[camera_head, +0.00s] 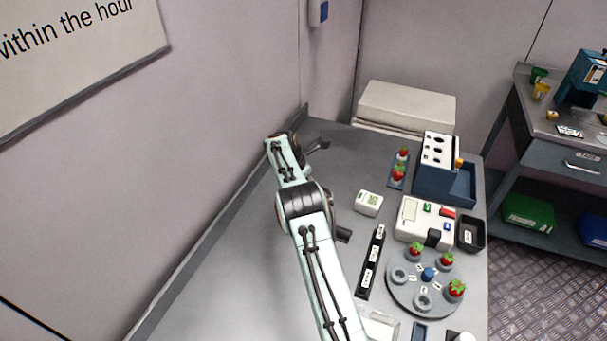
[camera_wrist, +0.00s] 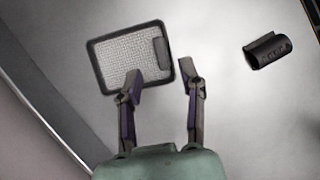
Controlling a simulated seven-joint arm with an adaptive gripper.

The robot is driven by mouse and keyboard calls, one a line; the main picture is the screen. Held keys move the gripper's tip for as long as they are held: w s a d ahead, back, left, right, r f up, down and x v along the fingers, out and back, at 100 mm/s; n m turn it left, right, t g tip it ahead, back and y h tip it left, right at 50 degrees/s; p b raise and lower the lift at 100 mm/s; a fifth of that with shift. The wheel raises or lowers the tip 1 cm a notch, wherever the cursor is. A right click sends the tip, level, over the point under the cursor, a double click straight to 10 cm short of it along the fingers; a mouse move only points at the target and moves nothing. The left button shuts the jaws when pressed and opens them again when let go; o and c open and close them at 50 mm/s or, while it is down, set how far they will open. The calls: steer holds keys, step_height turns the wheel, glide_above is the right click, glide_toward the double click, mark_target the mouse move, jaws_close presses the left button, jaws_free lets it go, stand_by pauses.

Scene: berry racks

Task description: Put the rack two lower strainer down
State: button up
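A strainer with a pale mesh and a dark rectangular rim (camera_wrist: 98,68) shows in the wrist view, with a dark tab (camera_wrist: 161,53) at its right end. My gripper (camera_wrist: 163,86) is open. Its left finger overlaps the strainer's near edge in the picture and its right finger is just beyond the right edge. Nothing is visibly held between the fingers; I cannot tell whether they touch the strainer. In the head view I cannot make out the strainer, and my arm covers part of the bench. I cannot tell which thing is rack two.
A dark curved piece (camera_wrist: 268,50) lies to the right. In the head view, a round grey holder (camera_head: 397,297) with several strawberries, a white device (camera_head: 411,232), a blue-and-white box (camera_head: 428,184) and a black labelled strip (camera_head: 364,280) stand at right. A wall borders the bench's left.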

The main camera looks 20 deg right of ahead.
steer(key=s+a+r+m+y, duration=0.1)
steer(key=s+a+r+m, duration=0.2)
steer(key=s+r, duration=0.35)
steer(key=s+a+r+m+y, duration=0.1)
steer(key=s+a+r+m, duration=0.25)
steer(key=r, duration=0.55)
steer(key=s+a+r+m+y, duration=0.1)
steer(key=s+a+r+m, duration=0.35)
steer(key=s, duration=0.55)
steer(key=s+a+f+m+g+y, duration=0.1)
steer(key=s+a+m, duration=0.2)
steer(key=s, duration=0.8)
steer(key=s+a+f+m+g, duration=0.1)
steer(key=s+a+m, duration=0.3)
steer(key=s+m, duration=0.3)
steer(key=s, duration=0.5)
steer(key=shift+s+f+y, duration=0.15)
steer(key=shift+f+y, duration=0.25)
